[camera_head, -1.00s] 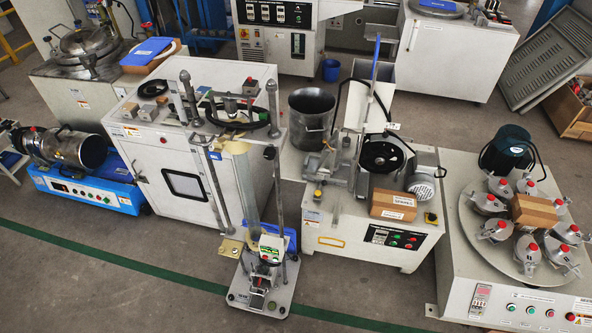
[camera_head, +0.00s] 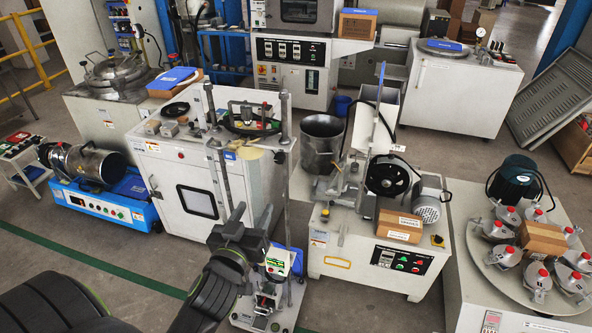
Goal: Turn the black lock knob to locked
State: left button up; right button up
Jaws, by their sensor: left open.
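My left arm comes in from the lower left, and its dark grey gripper (camera_head: 252,214) is open and empty, with its two fingers pointing up. It overlaps the front of the upright test stand (camera_head: 270,306) in the picture and hides part of its column. Whether it touches the stand cannot be told. A small black knob-like part (camera_head: 281,156) sits on the stand's thin rod, above and right of the gripper. I cannot tell for sure that it is the lock knob or how it is turned. My right gripper is not in view.
A white cabinet (camera_head: 198,200) stands behind the gripper. A white machine (camera_head: 341,262) with a black wheel (camera_head: 386,175) is to the right. Farther right is a round plate with several grey pots (camera_head: 535,278). Grey floor is free at the lower middle.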

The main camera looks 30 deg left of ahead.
aim_at(278, 160)
pick_arm(q)
jog(key=p+x, duration=0.3)
jog(key=x, duration=1.4)
jog(key=shift+w+a, duration=0.25)
jog(key=c, duration=1)
